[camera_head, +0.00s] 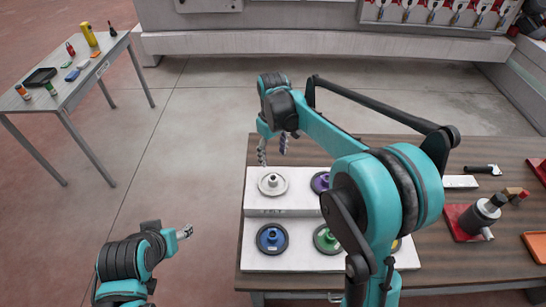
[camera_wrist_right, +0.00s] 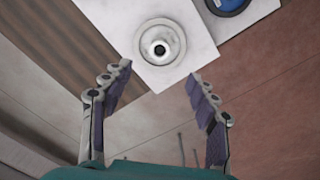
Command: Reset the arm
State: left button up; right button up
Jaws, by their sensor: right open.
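My right gripper (camera_head: 273,150) is open and empty above the far left corner of a white stepped stand (camera_head: 262,212). A white disc with a hub (camera_head: 272,184) sits on the stand just in front of it. In the right wrist view the open fingers (camera_wrist_right: 161,75) are spread wide, with the white disc (camera_wrist_right: 161,44) beyond the gap between their tips. My left gripper (camera_head: 184,232) shows only as a small end piece to the left of the table, over the floor. I cannot make out its fingers.
The stand also holds a blue disc (camera_head: 272,238), a green disc (camera_head: 326,239) and a purple disc (camera_head: 320,181), partly behind my right arm. A dark bottle-like tool (camera_head: 481,216) stands on a red base at right. A side table (camera_head: 58,98) with small items stands far left.

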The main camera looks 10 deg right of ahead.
jog(key=shift+s, duration=0.1)
dwell(0.3)
jog(key=s+d+f+m+t+b, duration=0.3)
jog(key=s+f+b, duration=0.2)
jog(key=s, duration=0.6)
jog(key=s+d+f+m+t+b, duration=0.3)
jog(key=s+f+b, duration=0.3)
jog(key=s, duration=0.5)
jog(key=shift+s+t+b, duration=0.15)
jog(key=shift+t+b, duration=0.45)
jog(key=shift+b, duration=0.55)
jog(key=shift+d+f, duration=0.1)
jog(key=shift+f, duration=0.05)
